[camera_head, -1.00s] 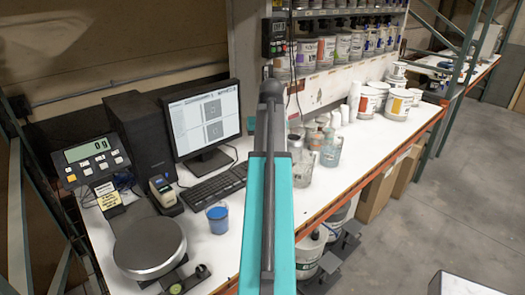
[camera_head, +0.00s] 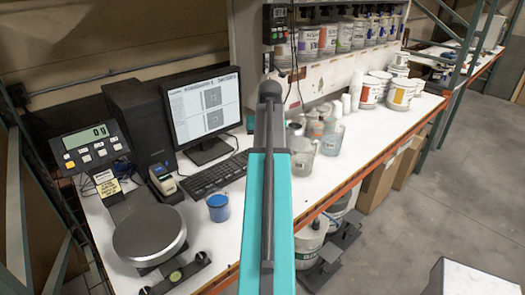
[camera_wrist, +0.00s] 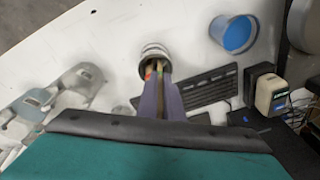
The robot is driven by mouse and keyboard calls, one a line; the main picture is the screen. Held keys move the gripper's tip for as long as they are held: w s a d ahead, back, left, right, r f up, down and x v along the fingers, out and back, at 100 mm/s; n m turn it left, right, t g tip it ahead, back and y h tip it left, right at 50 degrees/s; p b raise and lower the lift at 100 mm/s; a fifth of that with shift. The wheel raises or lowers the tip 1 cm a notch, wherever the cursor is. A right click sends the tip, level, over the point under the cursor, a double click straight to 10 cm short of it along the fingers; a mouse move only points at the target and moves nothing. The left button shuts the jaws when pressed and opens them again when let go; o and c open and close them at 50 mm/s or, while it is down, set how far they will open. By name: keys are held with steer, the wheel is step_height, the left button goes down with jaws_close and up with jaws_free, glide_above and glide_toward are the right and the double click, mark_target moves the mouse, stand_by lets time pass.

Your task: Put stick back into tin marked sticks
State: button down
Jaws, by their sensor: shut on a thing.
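My gripper (camera_wrist: 160,97) shows in the wrist view, its two purplish-grey fingers close together. Between them is a thin brownish-yellow strip, which looks like the stick (camera_wrist: 159,72); most of it is hidden by the fingers. A round silvery tin (camera_wrist: 155,49) appears just beyond the fingertips. I cannot read a mark on it, nor tell whether the stick is above it or inside it. In the head view my turquoise arm is in front, and I cannot make out the gripper, stick or tin.
A blue cup (camera_head: 218,207) stands by the keyboard (camera_head: 221,175) and label device (camera_head: 164,182). Clear jugs (camera_head: 331,139) stand right of my arm. A scale (camera_head: 150,234) is at the front left, a monitor (camera_head: 204,108) behind. White tubs (camera_head: 400,94) stand further right.

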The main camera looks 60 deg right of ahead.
steer(key=shift+w+f+b, duration=0.2)
steer(key=shift+f+b, duration=0.35)
steer(key=shift+f, duration=1.05)
steer(key=c, duration=1.8)
jaws_free()
steer(key=shift+c, duration=0.2)
steer(key=shift+s+a+r+p, duration=0.1)
steer(key=shift+s+r+p, duration=0.1)
steer(key=shift+r+p, duration=1.1)
steer(key=shift+s+r+p, duration=0.2)
steer(key=shift+r+p, duration=0.45)
steer(key=shift+r, duration=1.1)
step_height(320, 180, up, 8)
steer(key=s, duration=0.1)
steer(key=shift+a+f, duration=0.2)
steer(key=shift+f, duration=0.05)
